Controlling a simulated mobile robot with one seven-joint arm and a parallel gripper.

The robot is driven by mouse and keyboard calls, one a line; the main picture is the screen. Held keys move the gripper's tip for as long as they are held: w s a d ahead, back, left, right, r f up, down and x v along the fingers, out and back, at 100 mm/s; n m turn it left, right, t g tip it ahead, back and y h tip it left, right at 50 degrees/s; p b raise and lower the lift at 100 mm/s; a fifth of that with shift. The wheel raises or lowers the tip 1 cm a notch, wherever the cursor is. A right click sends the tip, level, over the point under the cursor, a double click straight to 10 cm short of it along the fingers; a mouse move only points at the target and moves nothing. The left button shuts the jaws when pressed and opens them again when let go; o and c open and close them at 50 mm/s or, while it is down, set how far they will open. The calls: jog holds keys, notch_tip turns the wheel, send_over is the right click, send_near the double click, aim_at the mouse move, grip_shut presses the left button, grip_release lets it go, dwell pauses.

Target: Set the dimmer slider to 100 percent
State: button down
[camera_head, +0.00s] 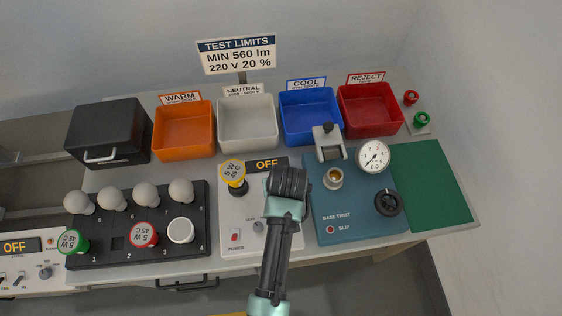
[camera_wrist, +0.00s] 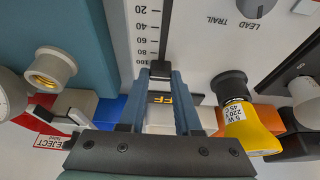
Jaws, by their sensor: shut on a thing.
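The dimmer slider's black knob (camera_wrist: 160,70) sits between my gripper's fingers (camera_wrist: 161,80) in the wrist view. My gripper is shut on the knob. The knob is at the 100 end of the printed scale (camera_wrist: 142,32), close beside the 100 mark; its exact alignment is partly hidden by the fingers. The dark slot runs away from it toward 20. In the head view my gripper (camera_head: 285,185) is over the right side of the white test panel (camera_head: 228,209), and my arm hides the slider.
A yellow-based bulb (camera_wrist: 244,128) stands in the panel's socket close to my gripper. The blue base tester (camera_head: 345,225) with an empty socket (camera_head: 333,178) is at the right. Coloured bins stand behind; the bulb rack (camera_head: 124,240) is at the left. The panel display (camera_head: 267,164) reads OFF.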

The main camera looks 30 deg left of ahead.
jog(key=shift+w+a+r, duration=0.15)
jog(key=c, duration=0.6)
grip_release()
jog(key=shift+w, duration=0.1)
jog(key=v, duration=1.3)
